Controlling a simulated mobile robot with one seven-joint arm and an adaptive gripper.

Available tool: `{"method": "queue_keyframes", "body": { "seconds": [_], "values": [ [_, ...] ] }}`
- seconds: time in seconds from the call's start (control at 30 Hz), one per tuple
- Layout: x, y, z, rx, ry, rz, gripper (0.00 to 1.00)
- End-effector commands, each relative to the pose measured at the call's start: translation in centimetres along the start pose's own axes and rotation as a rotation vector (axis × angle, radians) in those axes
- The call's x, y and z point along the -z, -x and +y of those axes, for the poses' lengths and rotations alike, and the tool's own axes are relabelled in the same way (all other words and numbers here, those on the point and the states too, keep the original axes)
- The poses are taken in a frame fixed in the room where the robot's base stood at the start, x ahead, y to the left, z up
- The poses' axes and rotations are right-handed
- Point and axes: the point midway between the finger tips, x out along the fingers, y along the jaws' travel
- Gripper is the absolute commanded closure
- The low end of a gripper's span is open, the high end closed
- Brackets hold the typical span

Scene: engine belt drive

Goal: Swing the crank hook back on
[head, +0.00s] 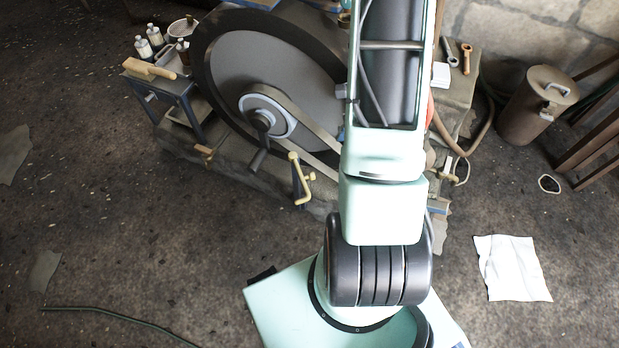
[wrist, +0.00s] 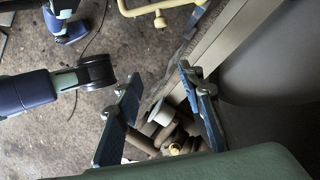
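A cream hook-shaped bar (head: 300,180), which looks like the crank hook, stands in front of the engine in the head view, right of the dark crank arm (head: 258,158) below the wheel hub. I cannot tell whether it is latched. A cream bar with a round knob (wrist: 160,20) crosses the top of the wrist view; it may be the same hook. My gripper (wrist: 160,78) is open, its two blue fingers spread, with nothing held between them. The cream bar lies beyond the fingertips, apart from them. The head view hides the gripper behind my arm.
The large dark flywheel (head: 222,62) and its belt (head: 305,118) fill the engine's left side. Brown pipe-like parts and a pale round end (wrist: 162,114) show between my fingers. A blue stand (head: 165,90) with a brush is at left. The floor at left is mostly open.

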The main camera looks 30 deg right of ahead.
Motion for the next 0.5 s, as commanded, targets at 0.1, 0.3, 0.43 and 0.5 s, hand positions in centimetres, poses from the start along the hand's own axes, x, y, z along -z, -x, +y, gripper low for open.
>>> {"method": "queue_keyframes", "body": {
  "seconds": [0.1, 0.3, 0.43, 0.5],
  "values": [
    [-2.3, -3.2, -0.7, 0.007, -0.041, -0.081, 0.65],
    [-3.7, -4.8, -1.1, 0.008, -0.059, -0.115, 0.65],
    [-3.8, -6.9, -1.0, 0.006, -0.058, -0.114, 0.65],
    [-4.0, -8.3, -1.0, 0.007, -0.058, -0.113, 0.65]
  ]
}}
